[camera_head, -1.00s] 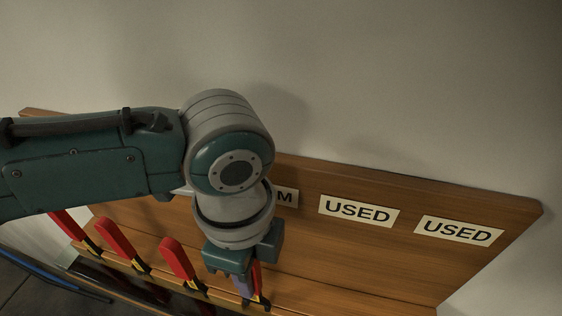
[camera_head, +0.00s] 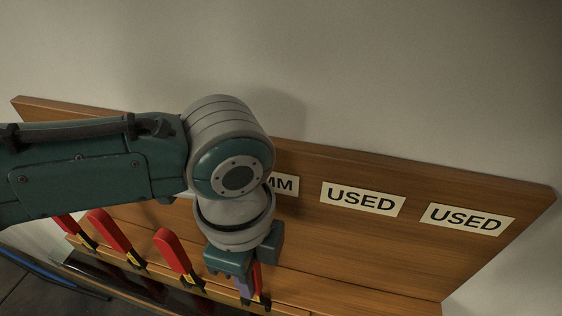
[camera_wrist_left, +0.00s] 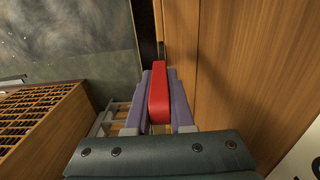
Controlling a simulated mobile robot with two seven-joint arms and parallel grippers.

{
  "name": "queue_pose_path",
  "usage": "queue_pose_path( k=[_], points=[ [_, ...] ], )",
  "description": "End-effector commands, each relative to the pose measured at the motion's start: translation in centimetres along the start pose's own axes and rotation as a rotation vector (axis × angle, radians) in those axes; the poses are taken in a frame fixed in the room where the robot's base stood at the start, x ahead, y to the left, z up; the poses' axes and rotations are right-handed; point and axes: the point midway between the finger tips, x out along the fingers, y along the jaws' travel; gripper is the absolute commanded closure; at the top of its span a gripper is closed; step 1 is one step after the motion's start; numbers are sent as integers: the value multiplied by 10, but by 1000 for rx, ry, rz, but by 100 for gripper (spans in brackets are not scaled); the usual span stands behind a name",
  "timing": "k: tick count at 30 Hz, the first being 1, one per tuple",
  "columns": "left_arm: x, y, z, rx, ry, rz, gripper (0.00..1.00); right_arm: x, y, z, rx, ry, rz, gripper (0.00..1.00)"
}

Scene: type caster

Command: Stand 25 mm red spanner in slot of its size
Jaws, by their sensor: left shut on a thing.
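My left gripper (camera_head: 247,288) hangs at the front strip of the wooden rack (camera_head: 330,249), near its middle. Its purple fingers (camera_wrist_left: 158,103) are shut on a red spanner (camera_wrist_left: 159,92), seen from above between them in the left wrist view. In the head view, the spanner's red handle (camera_head: 257,276) shows beside the fingers, with a dark end near the strip. Whether that end is inside a slot I cannot tell. My right gripper is out of view.
Several other red spanners (camera_head: 110,235) stand along the strip to the left. Two "USED" labels (camera_head: 362,199) mark the board to the right, where the strip looks empty. A plain wall (camera_head: 400,80) rises behind. A slatted brown crate-like thing (camera_wrist_left: 40,118) shows in the wrist view.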

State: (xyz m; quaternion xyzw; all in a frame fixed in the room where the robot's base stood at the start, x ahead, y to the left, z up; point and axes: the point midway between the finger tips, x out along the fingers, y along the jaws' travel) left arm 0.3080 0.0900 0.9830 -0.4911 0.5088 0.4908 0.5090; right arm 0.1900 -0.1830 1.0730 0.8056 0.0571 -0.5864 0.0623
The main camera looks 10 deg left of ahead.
Motion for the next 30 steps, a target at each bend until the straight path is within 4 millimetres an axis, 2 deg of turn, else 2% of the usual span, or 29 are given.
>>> queue_pose_path(
  k=[6, 7, 15, 24, 26, 30],
  points=[
    [6, 0, 0, 0, 0, 0, 100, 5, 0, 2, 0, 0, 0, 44],
    [5, 0, 0, 0, 1, 0, 76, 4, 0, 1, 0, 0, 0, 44],
    [5, 0, 0, 0, 0, 0, 45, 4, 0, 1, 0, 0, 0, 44],
    [3, 0, 0, 0, -1, 0, 44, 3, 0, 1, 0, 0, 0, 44],
    [-3, 0, 0, -1, -1, 0, 44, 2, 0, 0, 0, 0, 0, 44],
    [-28, -1, 0, 2, 1, -2, 44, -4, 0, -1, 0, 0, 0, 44]
  ],
)
